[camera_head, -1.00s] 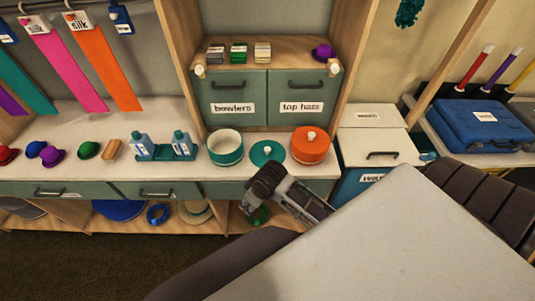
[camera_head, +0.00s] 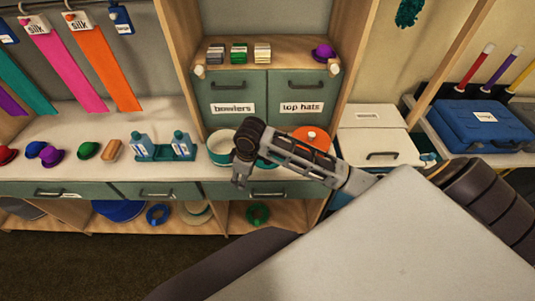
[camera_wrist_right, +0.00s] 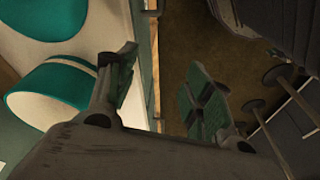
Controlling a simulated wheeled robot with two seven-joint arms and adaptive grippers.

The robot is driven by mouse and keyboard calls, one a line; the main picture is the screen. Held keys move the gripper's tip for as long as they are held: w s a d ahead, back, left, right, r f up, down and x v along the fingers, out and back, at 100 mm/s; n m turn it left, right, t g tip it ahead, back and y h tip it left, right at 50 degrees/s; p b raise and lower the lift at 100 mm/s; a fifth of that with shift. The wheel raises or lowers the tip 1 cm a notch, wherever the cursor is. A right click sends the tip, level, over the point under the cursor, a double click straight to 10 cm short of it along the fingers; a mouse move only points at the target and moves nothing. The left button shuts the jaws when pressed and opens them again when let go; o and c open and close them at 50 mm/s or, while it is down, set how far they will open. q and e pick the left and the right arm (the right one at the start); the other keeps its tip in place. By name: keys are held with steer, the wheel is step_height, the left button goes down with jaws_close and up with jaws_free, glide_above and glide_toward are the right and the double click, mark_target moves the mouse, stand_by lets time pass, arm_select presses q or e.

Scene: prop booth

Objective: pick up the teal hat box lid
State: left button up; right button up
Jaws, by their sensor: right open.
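The teal hat box lid (camera_head: 266,163) lies on the counter between the open teal box and the orange box. My right arm hides most of it in the head view. A flat teal disc at the upper left of the right wrist view (camera_wrist_right: 40,17) looks like this lid. The open teal hat box (camera_head: 218,159), cream inside, stands left of the lid and also shows in the right wrist view (camera_wrist_right: 60,83). My right gripper (camera_head: 240,181) is open and empty, pointing down by the counter's front edge, with the lid outside its jaws. My left gripper is not in view.
An orange hat box (camera_head: 313,136) stands right of the lid, partly behind my arm. A teal tray (camera_head: 163,153) with bottles is further left. Drawers (camera_head: 155,189) run below the counter's front edge. A white chest (camera_head: 377,148) stands to the right.

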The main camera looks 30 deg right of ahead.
steer(key=w+d+r+g+h, duration=0.1)
steer(key=w+d+r, duration=0.2)
steer(key=d, duration=0.2)
steer(key=w+d+r+m, duration=0.1)
steer(key=w+d+r, duration=0.2)
steer(key=d, duration=0.2)
steer(key=w+d+r+g+h, duration=0.1)
steer(key=w+d+r, duration=0.15)
steer(key=d, duration=0.35)
step_height(320, 180, down, 7)
steer(key=shift+f, duration=0.25)
steer(key=shift+a+f, duration=0.1)
steer(key=shift+f, duration=0.65)
step_height(320, 180, down, 3)
steer(key=shift+r, duration=0.15)
steer(key=shift+f, duration=0.5)
steer(key=shift+c, duration=0.5)
steer(key=c, duration=0.7)
steer(key=shift+c, duration=1.3)
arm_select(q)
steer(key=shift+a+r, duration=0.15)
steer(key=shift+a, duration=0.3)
